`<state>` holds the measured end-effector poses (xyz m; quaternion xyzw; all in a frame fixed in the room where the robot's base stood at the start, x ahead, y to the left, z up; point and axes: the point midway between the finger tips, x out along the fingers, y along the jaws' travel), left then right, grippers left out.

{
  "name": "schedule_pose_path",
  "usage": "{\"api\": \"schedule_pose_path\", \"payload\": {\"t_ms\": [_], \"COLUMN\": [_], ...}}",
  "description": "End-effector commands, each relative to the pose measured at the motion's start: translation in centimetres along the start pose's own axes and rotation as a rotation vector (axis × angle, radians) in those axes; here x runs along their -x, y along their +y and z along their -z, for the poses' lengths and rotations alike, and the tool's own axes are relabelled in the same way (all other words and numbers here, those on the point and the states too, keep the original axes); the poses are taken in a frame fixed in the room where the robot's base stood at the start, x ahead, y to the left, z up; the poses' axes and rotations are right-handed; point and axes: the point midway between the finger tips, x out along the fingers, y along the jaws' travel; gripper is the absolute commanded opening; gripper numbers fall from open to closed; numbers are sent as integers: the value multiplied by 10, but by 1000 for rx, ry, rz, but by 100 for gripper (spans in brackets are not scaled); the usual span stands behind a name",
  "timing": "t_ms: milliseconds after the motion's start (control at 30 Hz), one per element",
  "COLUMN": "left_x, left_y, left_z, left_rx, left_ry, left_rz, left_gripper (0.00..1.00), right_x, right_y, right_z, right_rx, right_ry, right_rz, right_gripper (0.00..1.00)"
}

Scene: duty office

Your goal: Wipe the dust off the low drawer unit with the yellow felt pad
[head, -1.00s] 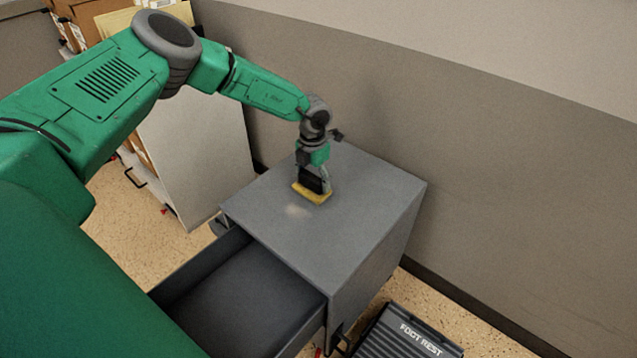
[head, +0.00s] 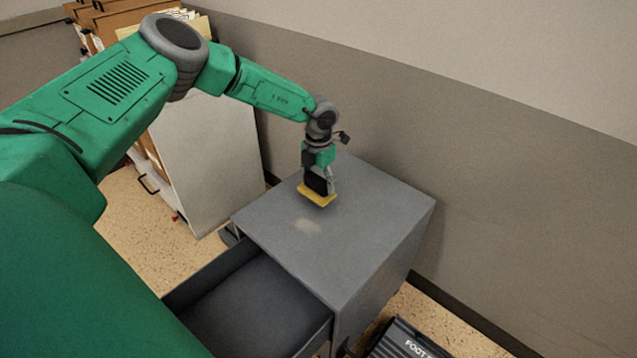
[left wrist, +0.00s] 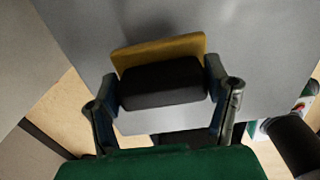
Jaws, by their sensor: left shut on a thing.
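The low drawer unit (head: 375,235) is grey, with its top drawer (head: 250,305) pulled open. A pale dust patch (head: 308,225) lies on its top, just in front of the pad. My left gripper (head: 319,184) is shut on the black grip of the yellow felt pad (head: 316,196), over the top near its middle. In the left wrist view the pad (left wrist: 190,45) shows beyond its black grip (left wrist: 160,83), between the two fingers. I cannot tell whether the pad touches the top or is just above it. My right gripper is not in view.
A wall (head: 480,170) runs close behind the unit. A pale cabinet (head: 205,160) with folders and boxes (head: 110,25) stands to the left. A black foot rest (head: 405,343) lies on the floor at the front right. The open drawer sticks out toward me.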

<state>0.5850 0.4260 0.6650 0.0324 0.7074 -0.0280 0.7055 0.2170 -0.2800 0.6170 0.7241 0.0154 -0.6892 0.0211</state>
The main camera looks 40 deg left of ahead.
Motion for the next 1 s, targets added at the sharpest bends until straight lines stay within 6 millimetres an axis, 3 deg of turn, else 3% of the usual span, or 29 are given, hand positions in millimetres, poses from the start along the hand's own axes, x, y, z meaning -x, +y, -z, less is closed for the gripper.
{"api": "schedule_pose_path", "payload": {"t_ms": [200, 567, 1000], "left_x": [23, 24, 55], "left_y": [0, 0, 0], "left_z": [0, 0, 0], "left_rx": [-1, 0, 0], "left_ry": [0, 1, -1], "left_rz": [0, 0, 0], "left_gripper": [47, 47, 47], "right_x": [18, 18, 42], "right_y": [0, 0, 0], "right_z": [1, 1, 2], "right_rx": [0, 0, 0], "right_ry": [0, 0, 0], "right_rz": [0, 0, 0], "right_gripper": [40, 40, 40]}}
